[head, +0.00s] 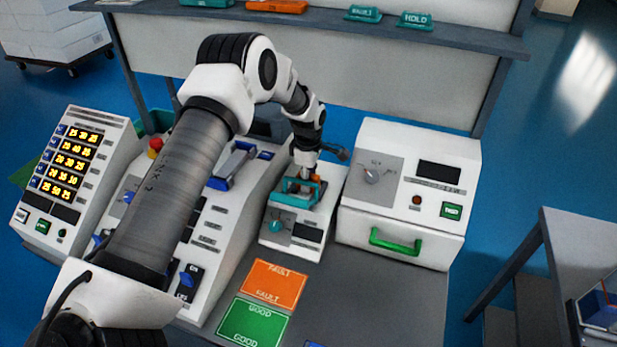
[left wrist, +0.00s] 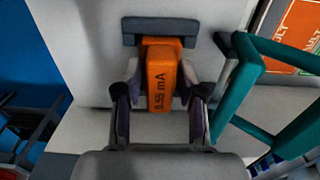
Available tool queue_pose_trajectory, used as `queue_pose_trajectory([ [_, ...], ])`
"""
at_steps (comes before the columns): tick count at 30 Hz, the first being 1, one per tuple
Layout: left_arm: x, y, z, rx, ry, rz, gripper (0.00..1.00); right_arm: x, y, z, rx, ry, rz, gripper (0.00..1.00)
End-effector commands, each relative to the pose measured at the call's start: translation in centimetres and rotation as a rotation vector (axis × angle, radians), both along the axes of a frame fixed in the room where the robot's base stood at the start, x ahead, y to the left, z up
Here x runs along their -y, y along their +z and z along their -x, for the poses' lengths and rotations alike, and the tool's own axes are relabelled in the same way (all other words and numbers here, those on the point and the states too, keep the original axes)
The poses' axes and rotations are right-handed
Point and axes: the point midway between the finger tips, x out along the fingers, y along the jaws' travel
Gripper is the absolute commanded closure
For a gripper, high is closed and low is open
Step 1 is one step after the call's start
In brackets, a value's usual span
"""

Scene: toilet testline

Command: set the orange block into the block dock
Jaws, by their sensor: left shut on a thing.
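The orange block (left wrist: 161,77), marked "0.55 mA", is between the fingers of my left gripper (left wrist: 160,100) in the left wrist view. The gripper is shut on it. The block's far end meets a dark grey bracket (left wrist: 188,27) on a white surface, which looks like the block dock; I cannot tell whether the block is inside it or only against it. In the head view my left gripper (head: 307,172) points down at the small white device (head: 272,242). Only a sliver of orange block (head: 317,179) shows there. My right gripper is not in view.
A teal handle frame (left wrist: 244,80) stands close beside the gripper. A white box with a green handle (head: 396,243) stands right of the small device. Orange FAULT (head: 274,284) and green GOOD (head: 253,322) plates lie in front.

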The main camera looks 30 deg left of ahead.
Motion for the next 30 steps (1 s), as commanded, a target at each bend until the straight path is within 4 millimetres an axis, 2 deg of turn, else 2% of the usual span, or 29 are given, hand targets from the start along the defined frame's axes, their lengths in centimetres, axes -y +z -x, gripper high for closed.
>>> queue_pose_trajectory([
  [4, 0.0, -0.5, 0.0, 0.000, 0.000, 0.000, 1.00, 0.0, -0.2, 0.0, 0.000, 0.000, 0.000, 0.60],
  [5, 0.0, -0.4, 0.0, 0.000, 0.000, 0.000, 0.51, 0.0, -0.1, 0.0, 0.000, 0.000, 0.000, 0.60],
  [13, 0.0, -0.3, 0.0, 0.000, 0.000, 0.000, 0.51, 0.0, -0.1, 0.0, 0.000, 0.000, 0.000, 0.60],
  [17, 0.0, 0.4, 0.0, 0.001, 0.000, 0.000, 0.51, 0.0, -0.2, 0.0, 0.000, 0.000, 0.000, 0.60],
  [20, 0.0, 2.0, -0.1, 0.004, -0.001, 0.000, 0.51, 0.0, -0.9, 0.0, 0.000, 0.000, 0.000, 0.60],
  [30, 0.0, 10.3, 0.0, 0.003, 0.000, 0.000, 0.51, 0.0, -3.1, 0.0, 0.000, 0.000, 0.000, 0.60],
])
